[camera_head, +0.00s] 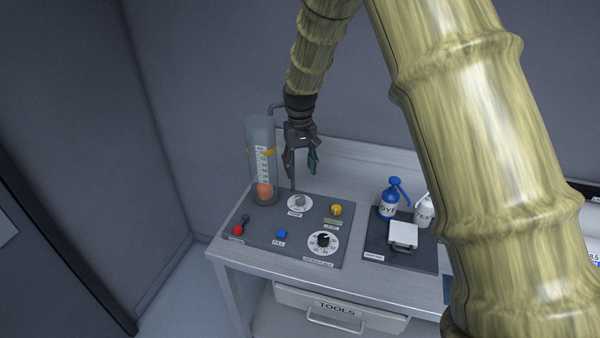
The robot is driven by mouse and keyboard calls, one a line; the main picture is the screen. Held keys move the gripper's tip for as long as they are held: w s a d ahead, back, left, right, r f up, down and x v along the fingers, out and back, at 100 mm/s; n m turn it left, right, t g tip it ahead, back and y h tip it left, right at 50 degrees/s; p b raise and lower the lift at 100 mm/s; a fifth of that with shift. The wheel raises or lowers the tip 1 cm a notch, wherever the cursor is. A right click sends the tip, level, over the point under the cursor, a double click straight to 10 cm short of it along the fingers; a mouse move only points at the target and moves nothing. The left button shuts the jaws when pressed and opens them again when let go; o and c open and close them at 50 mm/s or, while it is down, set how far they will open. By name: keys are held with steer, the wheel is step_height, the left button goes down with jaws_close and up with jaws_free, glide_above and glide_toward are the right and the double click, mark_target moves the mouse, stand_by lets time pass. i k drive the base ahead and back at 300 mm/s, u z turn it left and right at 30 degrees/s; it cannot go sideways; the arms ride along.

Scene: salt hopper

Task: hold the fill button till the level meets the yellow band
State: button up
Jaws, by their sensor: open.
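The blue fill button (282,234) sits near the front of a dark control panel (262,224), above a small "FILL" label. A clear tube (260,135) stands at the back left of the panel. It has a white scale, a yellow band (268,153) at mid height and orange contents (265,190) near the bottom, well below the band. My gripper (302,173) is open and empty, pointing down above the back of the panel, right of the tube. It is apart from the fill button, which is nearer the front. Nothing hides the button.
The panel also holds a red control (238,230), a white knob (299,202), a yellow button (336,210) and a black dial (323,240). To the right, a dark tray (375,240) carries a blue bottle (389,204), a white bottle (423,214) and a white box (403,235). A tools drawer (330,305) is below.

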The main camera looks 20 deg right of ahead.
mark_target(281, 234)
steer(key=k, duration=1)
